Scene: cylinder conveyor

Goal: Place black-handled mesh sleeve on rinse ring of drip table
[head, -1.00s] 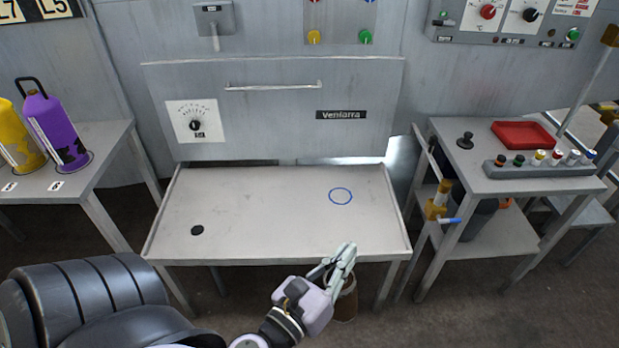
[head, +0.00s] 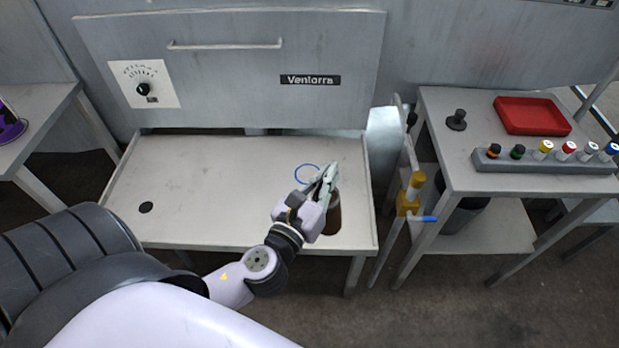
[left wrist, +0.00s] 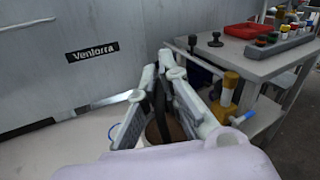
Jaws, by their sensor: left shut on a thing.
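My left gripper (head: 326,178) is shut on the black handle (left wrist: 160,103) of a brown mesh sleeve (head: 333,216). The sleeve hangs roughly upright below the fingers, over the right front part of the drip table (head: 215,190). In the left wrist view, the sleeve's brown body (left wrist: 172,130) shows between the fingers. The rinse ring is a blue circle (head: 295,174) on the table top, just beyond and left of the gripper. The fingers hide part of its right side. I cannot tell how far the sleeve is above the table. My right gripper is not in view.
A black round spot (head: 146,207) is at the table's left front. A raised hood panel (head: 230,75) stands behind. To the right are a yellow valve with blue lever (head: 412,195) and a side table with a red tray (head: 532,115). The table's middle is clear.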

